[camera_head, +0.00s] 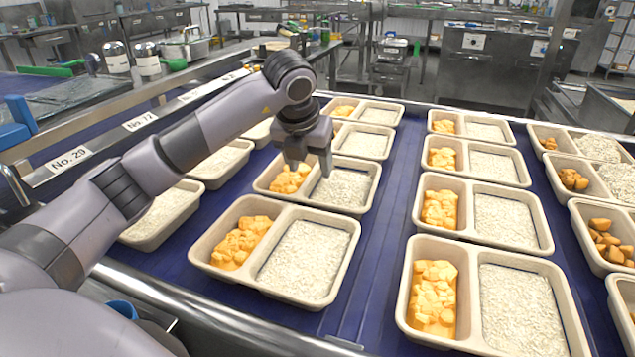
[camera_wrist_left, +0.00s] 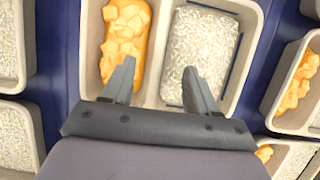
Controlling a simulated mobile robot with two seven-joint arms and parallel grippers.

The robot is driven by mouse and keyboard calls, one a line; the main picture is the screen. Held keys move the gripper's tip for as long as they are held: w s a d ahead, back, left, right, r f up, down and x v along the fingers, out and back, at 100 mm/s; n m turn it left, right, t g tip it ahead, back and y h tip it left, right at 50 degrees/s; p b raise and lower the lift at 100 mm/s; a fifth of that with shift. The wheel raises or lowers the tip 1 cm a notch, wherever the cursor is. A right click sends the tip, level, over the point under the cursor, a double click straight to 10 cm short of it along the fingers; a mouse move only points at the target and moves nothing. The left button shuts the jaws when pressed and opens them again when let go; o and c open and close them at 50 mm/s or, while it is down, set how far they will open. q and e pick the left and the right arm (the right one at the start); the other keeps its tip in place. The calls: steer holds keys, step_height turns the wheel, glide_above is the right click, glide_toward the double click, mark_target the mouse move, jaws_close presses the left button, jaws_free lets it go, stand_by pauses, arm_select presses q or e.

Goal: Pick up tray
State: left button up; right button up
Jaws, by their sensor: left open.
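Several beige two-compartment trays stand in rows on the blue belt, most with orange chunks on one side and white rice on the other. My left gripper (camera_head: 308,168) is open above a tray (camera_head: 334,211) in the second place from the front of its row. In the left wrist view the open fingers (camera_wrist_left: 160,85) sit over that tray (camera_wrist_left: 152,95), one near the orange chunks (camera_wrist_left: 124,40) and one over the rice (camera_wrist_left: 202,50). The divider lies between the fingers. I cannot tell whether they touch the tray. My right gripper is not in view.
A nearer tray (camera_head: 201,251) stands in front of that one, and another (camera_head: 382,136) behind it. A row of similar trays (camera_head: 413,310) stands to the right. Rice-only trays (camera_head: 148,242) lie to the left, partly behind my arm. A metal rail (camera_head: 105,140) with number labels borders the belt.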

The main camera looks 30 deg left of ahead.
mark_target(310, 175)
arm_select(q)
steer(key=x, duration=0.5)
steer(key=shift+a, duration=0.2)
steer(key=shift+s, duration=0.1)
steer(key=shift+r, duration=0.15)
jaws_close()
